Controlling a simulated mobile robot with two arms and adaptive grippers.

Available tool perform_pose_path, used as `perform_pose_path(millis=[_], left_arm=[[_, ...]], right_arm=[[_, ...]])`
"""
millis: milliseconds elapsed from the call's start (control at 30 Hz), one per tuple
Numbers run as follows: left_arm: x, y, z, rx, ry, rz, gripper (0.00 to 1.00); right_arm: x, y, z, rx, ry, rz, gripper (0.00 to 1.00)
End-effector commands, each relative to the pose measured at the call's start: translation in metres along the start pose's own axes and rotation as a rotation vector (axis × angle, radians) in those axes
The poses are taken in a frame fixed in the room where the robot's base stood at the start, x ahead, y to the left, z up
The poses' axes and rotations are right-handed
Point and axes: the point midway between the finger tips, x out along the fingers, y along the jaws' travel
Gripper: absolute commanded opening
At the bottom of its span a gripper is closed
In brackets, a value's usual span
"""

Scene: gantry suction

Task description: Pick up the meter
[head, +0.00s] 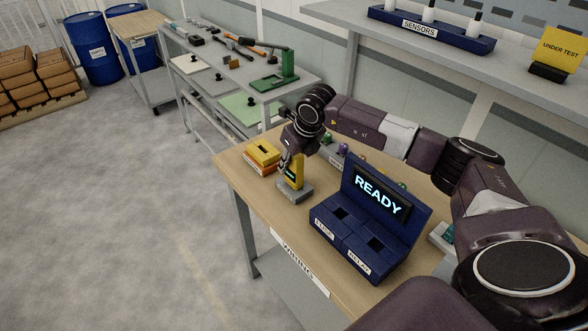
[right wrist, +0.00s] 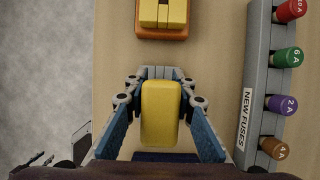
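The meter (head: 297,174) is a yellow upright block with a small dark screen, standing in a grey base (head: 295,193) on the wooden bench. My right gripper (head: 289,164) is over it, pointing down. In the right wrist view the meter's rounded yellow top (right wrist: 160,112) lies between the two blue-padded fingers (right wrist: 160,118). The meter's lower part is hidden in the right wrist view. My left gripper is in neither view.
A yellow and orange block (head: 262,154) lies beside the meter. The blue READY station (head: 368,236) with FUSE and RELAY slots stands to the right. A grey NEW FUSES rack (right wrist: 258,90) runs along the right in the wrist view. The bench's front left corner is clear.

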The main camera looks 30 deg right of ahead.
Motion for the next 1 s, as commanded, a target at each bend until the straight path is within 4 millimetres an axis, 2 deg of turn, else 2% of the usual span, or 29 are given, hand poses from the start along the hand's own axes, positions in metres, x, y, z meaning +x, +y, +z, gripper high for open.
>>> perform_pose_path(millis=[33,200,500,667,867,1000], left_arm=[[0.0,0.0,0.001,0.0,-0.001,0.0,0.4],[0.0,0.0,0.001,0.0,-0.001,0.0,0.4],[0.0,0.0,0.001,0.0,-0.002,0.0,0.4],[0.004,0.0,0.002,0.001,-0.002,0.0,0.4],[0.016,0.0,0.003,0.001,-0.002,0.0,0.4],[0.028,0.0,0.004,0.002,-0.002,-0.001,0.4]], right_arm=[[0.0,0.0,0.0,0.0,0.0,0.0,0.16],[0.0,0.0,0.0,0.0,0.0,0.0,0.0],[-0.002,0.0,0.001,0.0,-0.002,0.0,0.0],[-0.01,0.0,0.006,0.001,-0.005,0.001,0.0],[-0.04,-0.001,0.019,0.0,-0.009,0.0,0.0],[-0.076,0.0,0.034,0.001,-0.012,0.0,0.0]])
